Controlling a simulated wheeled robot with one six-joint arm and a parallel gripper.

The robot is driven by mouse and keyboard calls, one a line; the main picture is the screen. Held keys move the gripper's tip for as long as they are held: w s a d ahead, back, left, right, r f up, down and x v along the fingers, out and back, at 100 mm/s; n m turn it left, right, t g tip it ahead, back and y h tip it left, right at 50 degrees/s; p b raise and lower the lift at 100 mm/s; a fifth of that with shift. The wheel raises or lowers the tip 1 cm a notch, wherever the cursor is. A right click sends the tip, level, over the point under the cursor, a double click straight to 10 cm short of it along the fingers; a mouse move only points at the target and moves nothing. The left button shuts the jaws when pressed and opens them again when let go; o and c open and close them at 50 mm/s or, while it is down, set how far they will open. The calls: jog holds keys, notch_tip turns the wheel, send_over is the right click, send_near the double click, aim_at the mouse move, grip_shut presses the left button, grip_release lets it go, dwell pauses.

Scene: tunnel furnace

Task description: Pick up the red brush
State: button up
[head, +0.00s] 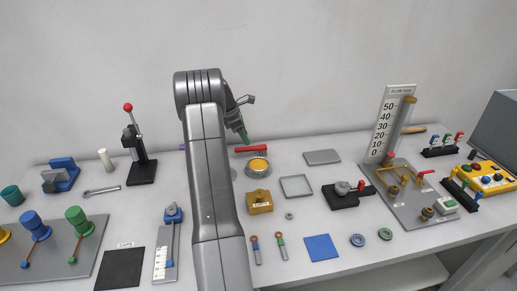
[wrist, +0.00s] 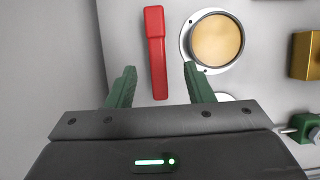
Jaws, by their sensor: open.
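The red brush (head: 251,149) lies on the table near the wall in the head view, behind a round yellow-topped dish. In the wrist view the red brush (wrist: 156,55) is a long bar running away from me, with its near end between my fingers in the picture. My gripper (wrist: 159,70) has two green fingers spread apart, one on each side of the brush's line. In the head view my gripper (head: 243,136) hangs just above and left of the brush, apart from it. Nothing is held.
The round yellow-topped dish (wrist: 216,40) sits close right of the brush. A yellow block (head: 259,202), a grey frame (head: 297,186) and a flat grey plate (head: 322,157) are nearby. A black stand with a red knob (head: 141,165) is at left. The wall is close behind.

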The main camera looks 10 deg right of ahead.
aim_at(252, 147)
jog(key=p+x, duration=0.2)
jog(key=x, duration=0.6)
jog(key=shift+w+d+f, duration=0.2)
jog(key=shift+f, duration=0.05)
grip_shut()
